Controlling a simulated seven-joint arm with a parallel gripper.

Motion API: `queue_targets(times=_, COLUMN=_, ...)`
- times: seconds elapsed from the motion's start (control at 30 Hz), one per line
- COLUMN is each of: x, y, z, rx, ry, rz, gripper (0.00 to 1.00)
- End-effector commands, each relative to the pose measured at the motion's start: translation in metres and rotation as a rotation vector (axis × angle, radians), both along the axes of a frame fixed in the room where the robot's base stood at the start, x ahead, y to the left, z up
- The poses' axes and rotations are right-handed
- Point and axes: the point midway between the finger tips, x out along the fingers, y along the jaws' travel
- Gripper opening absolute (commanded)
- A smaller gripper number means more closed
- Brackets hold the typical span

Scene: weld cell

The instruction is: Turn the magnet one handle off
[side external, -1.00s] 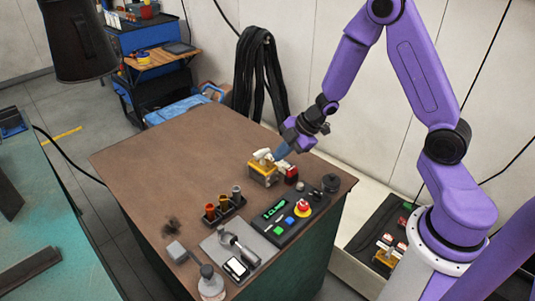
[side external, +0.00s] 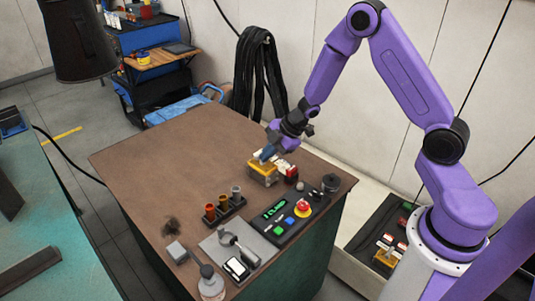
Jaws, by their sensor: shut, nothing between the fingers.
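A yellow block with a pale top (side external: 262,176), which looks like a switchable magnet, sits near the back right of the brown table. A white and red part (side external: 284,168) shows at its right side; I cannot tell whether this is its handle. My gripper (side external: 267,155) is shut and empty, its blue-grey fingertips at the top of the yellow block. I cannot tell whether they touch it. The fingers hide part of the block's top, and any label is too small to read.
A dark control box (side external: 286,219) with a red knob and coloured buttons stands in front, with a small rack (side external: 225,208) of cylinders to its left. A dark round piece (side external: 330,183) is at the right edge. The table's left part is mostly clear.

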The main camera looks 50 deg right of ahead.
Motion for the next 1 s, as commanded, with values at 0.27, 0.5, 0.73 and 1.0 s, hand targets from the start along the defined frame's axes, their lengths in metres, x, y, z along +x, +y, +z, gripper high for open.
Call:
queue_targets(times=0.27, x=0.0, y=0.0016, z=0.0001, rx=-0.001, ry=0.001, rz=-0.035, gripper=0.0)
queue_targets(times=0.5, x=0.0005, y=0.0021, z=0.0001, rx=-0.001, ry=0.0, rz=-0.059, gripper=0.0)
queue_targets(times=0.73, x=0.0009, y=0.003, z=0.0002, rx=0.0, ry=0.0, rz=-0.085, gripper=0.0)
queue_targets(times=1.0, x=0.0014, y=0.0042, z=0.0002, rx=0.0, ry=0.0, rz=-0.121, gripper=0.0)
